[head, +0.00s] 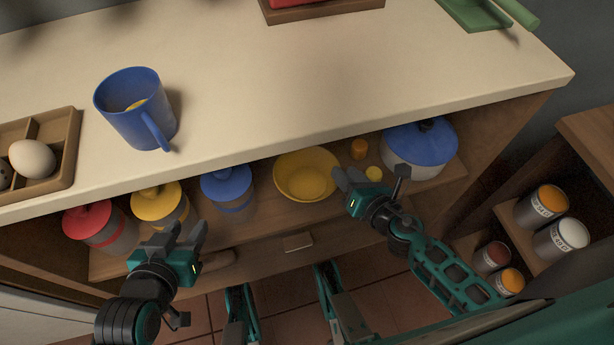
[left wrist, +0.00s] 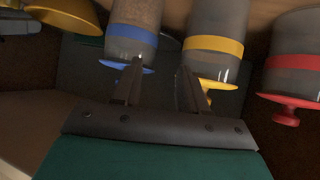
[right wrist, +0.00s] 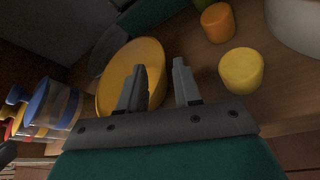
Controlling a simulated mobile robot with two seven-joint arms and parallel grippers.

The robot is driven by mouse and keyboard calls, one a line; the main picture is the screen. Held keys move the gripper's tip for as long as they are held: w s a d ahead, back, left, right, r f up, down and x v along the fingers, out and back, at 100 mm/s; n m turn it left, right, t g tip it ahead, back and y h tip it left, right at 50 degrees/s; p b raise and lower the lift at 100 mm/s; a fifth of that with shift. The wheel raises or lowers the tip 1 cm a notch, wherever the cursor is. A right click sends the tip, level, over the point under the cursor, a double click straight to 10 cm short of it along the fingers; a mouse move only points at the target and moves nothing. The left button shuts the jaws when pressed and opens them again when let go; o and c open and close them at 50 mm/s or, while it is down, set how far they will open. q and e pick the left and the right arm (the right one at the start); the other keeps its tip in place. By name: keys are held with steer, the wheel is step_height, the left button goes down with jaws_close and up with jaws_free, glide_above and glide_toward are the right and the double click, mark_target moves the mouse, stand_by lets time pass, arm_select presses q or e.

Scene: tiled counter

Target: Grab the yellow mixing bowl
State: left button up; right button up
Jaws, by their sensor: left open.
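The yellow mixing bowl (head: 303,182) sits upright on the shelf below the counter top, between a blue-lidded jar and a blue-lidded pot. My right gripper (head: 348,177) is at the bowl's right side. In the right wrist view its fingers (right wrist: 160,68) are apart, with the bowl (right wrist: 117,78) behind the left finger and its rim showing in the gap; I cannot tell whether they touch. My left gripper (head: 186,232) is open and empty in front of the jars. The left wrist view shows part of the bowl (left wrist: 66,12) at the upper left.
Red-lidded (head: 90,222), yellow-lidded (head: 157,203) and blue-lidded (head: 227,186) jars stand left of the bowl. The blue-lidded pot (head: 420,145) and small orange (head: 359,149) and yellow (head: 374,173) pieces are at its right. The counter top (head: 290,90) overhangs the shelf.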

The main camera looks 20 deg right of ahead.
steer(key=x, duration=0.5)
steer(key=shift+w+b, duration=0.1)
steer(key=shift+b, duration=0.2)
jaws_close()
